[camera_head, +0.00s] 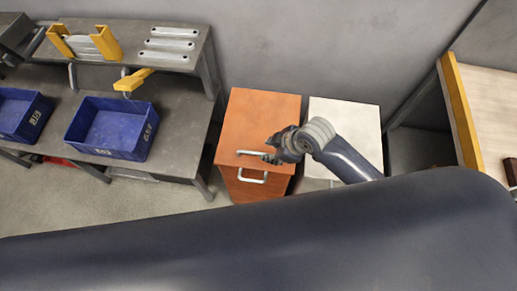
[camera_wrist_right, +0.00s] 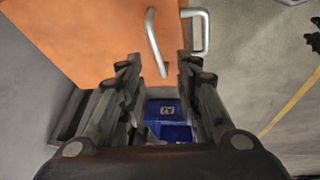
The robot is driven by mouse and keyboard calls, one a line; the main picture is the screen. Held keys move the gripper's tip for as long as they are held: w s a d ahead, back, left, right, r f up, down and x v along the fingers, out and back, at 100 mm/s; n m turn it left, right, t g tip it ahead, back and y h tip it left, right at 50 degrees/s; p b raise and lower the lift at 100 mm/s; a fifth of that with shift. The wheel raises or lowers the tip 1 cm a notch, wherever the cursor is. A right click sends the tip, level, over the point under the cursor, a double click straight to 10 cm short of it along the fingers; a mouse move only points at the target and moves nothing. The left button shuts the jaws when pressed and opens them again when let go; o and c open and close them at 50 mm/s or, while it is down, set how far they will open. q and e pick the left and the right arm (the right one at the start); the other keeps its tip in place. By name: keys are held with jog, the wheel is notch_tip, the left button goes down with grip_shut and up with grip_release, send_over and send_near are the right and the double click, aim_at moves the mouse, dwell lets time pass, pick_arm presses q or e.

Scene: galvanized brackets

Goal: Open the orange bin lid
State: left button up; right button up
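The orange bin (camera_head: 262,112) stands against the wall. Its top lid looks closed and flat. A silver bar handle (camera_head: 250,153) lies across the lid near its front edge, and a second silver handle (camera_head: 253,179) is on the front face. My right gripper (camera_head: 271,157) is at the right end of the lid handle. In the right wrist view the fingers (camera_wrist_right: 160,68) are open, with the end of the lid handle (camera_wrist_right: 155,42) showing between the tips. I cannot tell whether they touch it. The orange lid (camera_wrist_right: 85,35) fills the upper left there. My left gripper is not in view.
A white bin (camera_head: 350,117) stands right beside the orange one, under my right arm. A grey workbench (camera_head: 185,135) with blue crates (camera_head: 110,128) is on the left. A wooden-topped table (camera_head: 490,105) is at the right. Some floor is clear before the bench.

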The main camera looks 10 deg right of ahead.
aim_at(256, 153)
jog(key=w+a+f, duration=0.1)
jog(key=f, duration=0.1)
jog(key=w+a+f+n, duration=0.1)
jog(key=f, duration=0.2)
jog(key=w+a+f+n, duration=0.1)
jog(key=w+f, duration=0.1)
jog(key=f, duration=0.1)
jog(key=shift+a+f, duration=0.15)
jog(key=shift+a, duration=0.15)
jog(key=shift+c, duration=0.5)
grip_shut()
